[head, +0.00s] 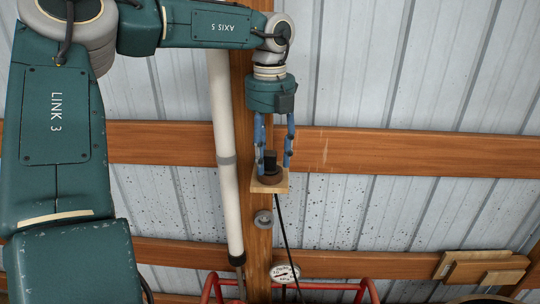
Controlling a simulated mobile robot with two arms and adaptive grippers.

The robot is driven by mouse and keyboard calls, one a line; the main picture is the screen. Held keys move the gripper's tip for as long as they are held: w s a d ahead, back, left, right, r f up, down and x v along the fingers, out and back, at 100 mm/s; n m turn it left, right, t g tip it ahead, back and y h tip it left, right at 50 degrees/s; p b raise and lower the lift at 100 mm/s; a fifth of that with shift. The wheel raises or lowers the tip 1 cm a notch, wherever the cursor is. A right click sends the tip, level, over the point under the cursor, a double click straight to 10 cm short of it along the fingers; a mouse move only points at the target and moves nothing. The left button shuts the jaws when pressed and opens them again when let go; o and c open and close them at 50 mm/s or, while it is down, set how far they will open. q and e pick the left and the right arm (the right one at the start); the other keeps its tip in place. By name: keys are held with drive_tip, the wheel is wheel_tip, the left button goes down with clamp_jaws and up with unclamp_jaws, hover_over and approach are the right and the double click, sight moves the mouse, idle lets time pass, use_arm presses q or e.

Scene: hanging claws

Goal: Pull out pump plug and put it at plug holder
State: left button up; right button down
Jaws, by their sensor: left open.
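A black plug (270,159) stands upright in a dark round seat on a small wooden block (283,186) fixed to the wooden post. A thin black cable (281,222) hangs down from behind or under the block. My left gripper (273,167) points down from above, with its blue fingers open on either side of the plug. I cannot tell whether the fingers touch it. A grey round fitting (263,218) sits on the post below the block. I cannot tell for certain which of these is the plug holder. My right gripper is out of view.
A white vertical pipe (224,150) runs close to the left of the post. Horizontal wooden beams (400,152) cross the corrugated metal wall. A round gauge (285,272) and red tubing (345,286) are below. Wooden boards (482,268) are at the lower right.

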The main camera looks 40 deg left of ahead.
sight(270, 152)
use_arm(q)
wheel_tip(270, 152, up, 12)
idle(0.5)
